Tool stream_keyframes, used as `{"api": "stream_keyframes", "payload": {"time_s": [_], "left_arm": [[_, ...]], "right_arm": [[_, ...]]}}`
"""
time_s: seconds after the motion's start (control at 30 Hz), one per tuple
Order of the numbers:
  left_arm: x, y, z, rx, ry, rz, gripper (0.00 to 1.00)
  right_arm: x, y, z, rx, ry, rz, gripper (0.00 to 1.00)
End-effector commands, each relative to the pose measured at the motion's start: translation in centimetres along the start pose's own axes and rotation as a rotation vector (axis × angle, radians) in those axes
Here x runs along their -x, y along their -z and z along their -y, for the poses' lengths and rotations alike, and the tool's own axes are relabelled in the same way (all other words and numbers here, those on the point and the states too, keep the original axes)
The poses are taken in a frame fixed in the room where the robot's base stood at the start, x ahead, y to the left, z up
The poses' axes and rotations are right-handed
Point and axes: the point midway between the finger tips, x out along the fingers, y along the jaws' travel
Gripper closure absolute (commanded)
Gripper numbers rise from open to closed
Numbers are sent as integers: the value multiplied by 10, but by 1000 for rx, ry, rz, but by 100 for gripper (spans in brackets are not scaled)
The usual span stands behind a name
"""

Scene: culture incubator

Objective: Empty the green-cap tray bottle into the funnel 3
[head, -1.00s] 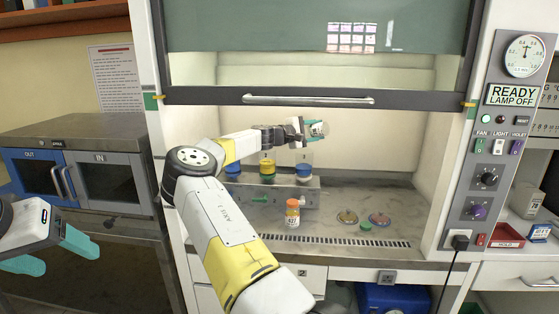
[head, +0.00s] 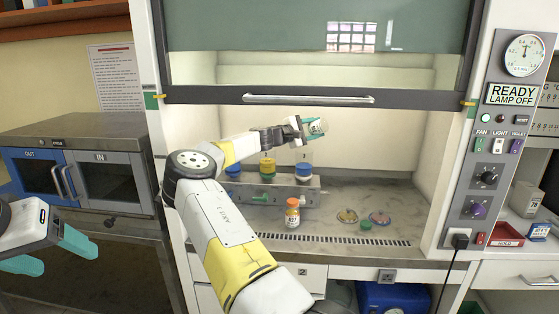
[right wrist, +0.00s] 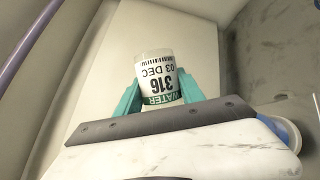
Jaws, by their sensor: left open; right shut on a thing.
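My right gripper (head: 309,128) is shut on a small clear bottle (right wrist: 157,72) with a white label reading "WATER 316 03 DEC" and a green band. The label is upside down in the right wrist view. In the head view the bottle (head: 318,127) is tilted, above and slightly right of the right-hand blue funnel (head: 303,170); they are apart. This funnel is the third in a row on a grey metal manifold (head: 296,197). A loose green cap (head: 366,225) lies on the hood floor. My left gripper (head: 50,252) is open and empty at far left.
A yellow funnel (head: 267,169) and another blue funnel (head: 233,170) stand left of the third. An orange-capped bottle (head: 292,213) stands before the manifold. Two small round dishes (head: 347,216) (head: 380,218) lie right of it. The raised sash (head: 310,98) spans above my right arm.

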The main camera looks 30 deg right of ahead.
Motion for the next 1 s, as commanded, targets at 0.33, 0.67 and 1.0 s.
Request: {"api": "stream_keyframes", "payload": {"time_s": [0.33,0.67,1.0], "left_arm": [[0,0,0,0,0,0,32],[0,0,0,0,0,0,32],[0,0,0,0,0,0,32]], "right_arm": [[0,1,-2,44,-18,10,99],[0,2,-4,83,-33,19,99],[0,3,-6,124,-50,29,99]]}}
